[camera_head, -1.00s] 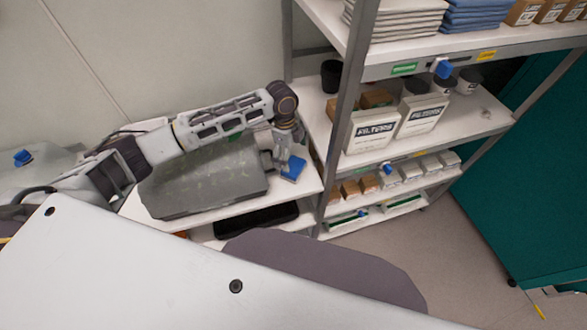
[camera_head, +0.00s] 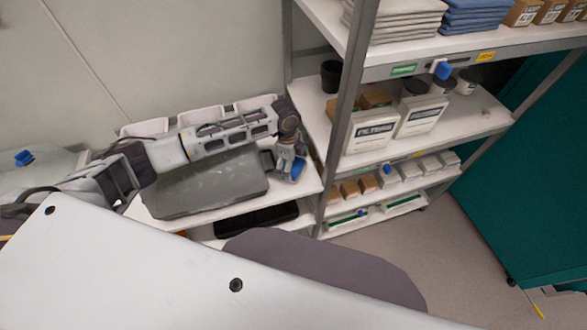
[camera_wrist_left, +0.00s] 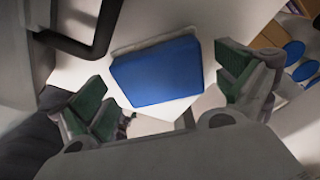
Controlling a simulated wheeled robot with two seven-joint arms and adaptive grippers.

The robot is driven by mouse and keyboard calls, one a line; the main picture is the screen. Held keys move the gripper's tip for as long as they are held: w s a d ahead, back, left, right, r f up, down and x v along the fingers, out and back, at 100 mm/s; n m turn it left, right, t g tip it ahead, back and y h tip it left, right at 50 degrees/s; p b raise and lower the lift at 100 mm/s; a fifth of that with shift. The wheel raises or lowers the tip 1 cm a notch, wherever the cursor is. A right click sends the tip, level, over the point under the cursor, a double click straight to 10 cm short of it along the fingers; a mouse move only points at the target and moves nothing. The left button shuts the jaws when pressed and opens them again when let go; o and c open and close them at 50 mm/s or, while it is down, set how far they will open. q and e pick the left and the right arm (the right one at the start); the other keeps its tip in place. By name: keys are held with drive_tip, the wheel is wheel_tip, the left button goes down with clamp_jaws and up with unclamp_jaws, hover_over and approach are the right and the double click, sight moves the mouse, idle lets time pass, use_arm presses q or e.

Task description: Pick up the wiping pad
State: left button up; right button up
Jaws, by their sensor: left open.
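The wiping pad (camera_wrist_left: 158,72) is a blue block with a pale backing on the white shelf, seen in the left wrist view. My left gripper (camera_wrist_left: 168,95) is open, its green-lined fingers apart on either side of the pad, with a visible gap. In the head view the left gripper (camera_head: 288,168) points down at the right end of the shelf. A bit of the blue pad (camera_head: 298,169) shows beside it, the rest hidden by the gripper. My right gripper is in neither view.
A grey case (camera_head: 205,187) lies left of the pad, its dark handle (camera_wrist_left: 80,45) close to the left fingers. A shelf post (camera_head: 335,130) stands to the right, with filter boxes (camera_head: 372,130) beyond it. White bins (camera_head: 200,117) stand behind the arm.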

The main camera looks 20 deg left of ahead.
sight(293, 166)
use_arm(q)
drive_tip(key=c, duration=1.1)
drive_tip(key=shift+o, duration=0.2)
drive_tip(key=shift+r, duration=0.45)
wheel_tip(293, 166, up, 8)
drive_tip(key=shift+f, duration=0.15)
drive_tip(key=shift+r, duration=0.75)
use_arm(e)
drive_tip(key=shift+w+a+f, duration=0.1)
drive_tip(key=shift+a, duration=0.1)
